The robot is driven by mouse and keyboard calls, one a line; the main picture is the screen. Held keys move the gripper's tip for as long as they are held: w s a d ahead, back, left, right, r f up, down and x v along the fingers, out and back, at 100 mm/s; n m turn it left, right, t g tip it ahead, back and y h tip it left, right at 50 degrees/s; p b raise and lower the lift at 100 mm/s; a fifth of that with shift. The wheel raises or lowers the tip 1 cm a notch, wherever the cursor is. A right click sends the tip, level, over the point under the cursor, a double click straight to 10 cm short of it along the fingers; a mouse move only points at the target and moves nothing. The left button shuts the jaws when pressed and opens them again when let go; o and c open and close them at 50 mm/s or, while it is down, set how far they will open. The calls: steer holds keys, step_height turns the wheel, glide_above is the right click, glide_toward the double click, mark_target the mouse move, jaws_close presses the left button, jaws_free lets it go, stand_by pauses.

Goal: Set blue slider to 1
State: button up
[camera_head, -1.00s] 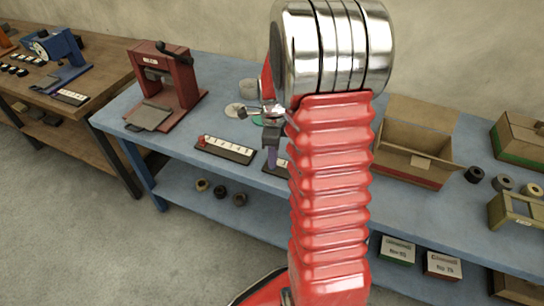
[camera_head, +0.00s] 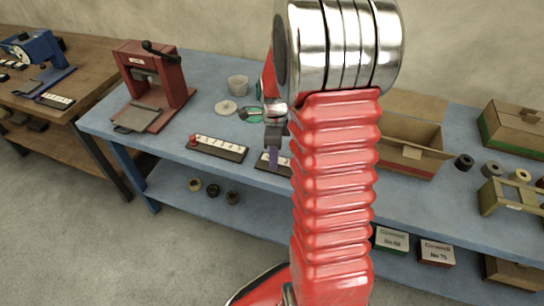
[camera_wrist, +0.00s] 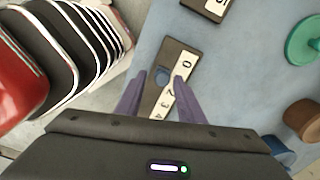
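The blue slider's dark strip (camera_wrist: 177,48) with a white number scale lies below my gripper in the wrist view. Its blue knob (camera_wrist: 162,75) sits toward the 0 end, beside the scale. The 0 and 2 show, but a finger covers the place between them, so I cannot read the exact setting. My gripper (camera_wrist: 157,99) is open and empty, its two purple fingers apart, with the knob framed between and just beyond the tips. In the head view my gripper (camera_head: 273,155) points down over a strip (camera_head: 262,164) partly hidden by my arm.
A second strip with a red knob (camera_head: 217,148) lies to the left on the blue bench (camera_head: 190,130). A red press (camera_head: 152,85) stands farther left. A green disc (camera_wrist: 303,42) and brown roll (camera_wrist: 302,116) lie right in the wrist view. An open box (camera_head: 412,152) stands right.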

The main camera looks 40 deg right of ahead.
steer(key=shift+o, duration=0.2)
steer(key=shift+r, duration=0.15)
steer(key=shift+w+r, duration=0.1)
steer(key=shift+r, duration=0.1)
step_height(320, 180, up, 13)
stand_by(0.4)
steer(key=shift+n, duration=0.3)
